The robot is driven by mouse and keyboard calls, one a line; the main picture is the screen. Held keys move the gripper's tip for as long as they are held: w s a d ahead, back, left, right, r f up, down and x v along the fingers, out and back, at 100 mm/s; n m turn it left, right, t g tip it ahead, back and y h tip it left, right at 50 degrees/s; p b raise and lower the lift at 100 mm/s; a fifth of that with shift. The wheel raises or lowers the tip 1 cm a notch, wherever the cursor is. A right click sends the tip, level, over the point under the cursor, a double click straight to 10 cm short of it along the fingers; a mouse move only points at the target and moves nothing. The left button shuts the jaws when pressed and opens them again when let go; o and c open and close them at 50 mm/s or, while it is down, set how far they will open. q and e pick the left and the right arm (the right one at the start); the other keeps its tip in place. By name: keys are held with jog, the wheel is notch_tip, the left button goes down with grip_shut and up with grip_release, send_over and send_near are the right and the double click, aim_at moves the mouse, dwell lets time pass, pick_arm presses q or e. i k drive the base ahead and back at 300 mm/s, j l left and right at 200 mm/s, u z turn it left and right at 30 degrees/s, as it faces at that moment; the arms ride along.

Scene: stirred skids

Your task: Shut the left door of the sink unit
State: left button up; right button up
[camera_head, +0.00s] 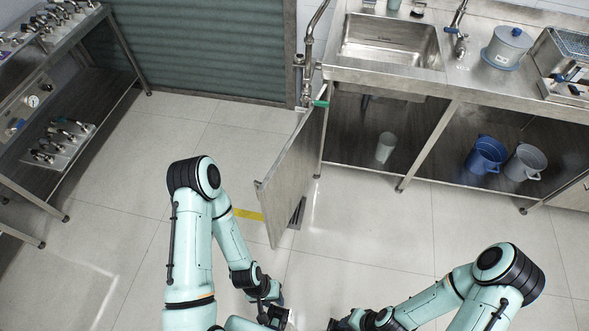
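The sink unit (450,98) stands at the upper right, with a steel basin in its top. Its left door (290,185) is a grey metal panel hinged at the unit's left front corner. The door stands wide open, swung out over the floor towards me, so the left compartment (348,130) is exposed. My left gripper (279,316) is at the bottom edge of the view, below the door's lower end and apart from it. My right gripper (338,324) is also at the bottom edge, to the right and away from the door. Both grippers' fingers are too small or cut off to judge.
A white cylinder (385,147) stands in the left compartment. A blue bucket (486,155) and a grey bucket (525,162) stand further right. A pipe (308,60) rises near the hinge. A rack (75,85) stands at the left. The floor right of the door is clear.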

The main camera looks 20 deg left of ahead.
aim_at(280, 193)
jog(key=j+z, duration=0.25)
jog(key=j, duration=0.25)
jog(key=k+j+z, duration=0.2)
jog(key=j, duration=0.3)
jog(key=j+z, duration=0.3)
jog(key=j, duration=0.8)
jog(key=k+j, duration=0.35)
jog(key=k, duration=0.15)
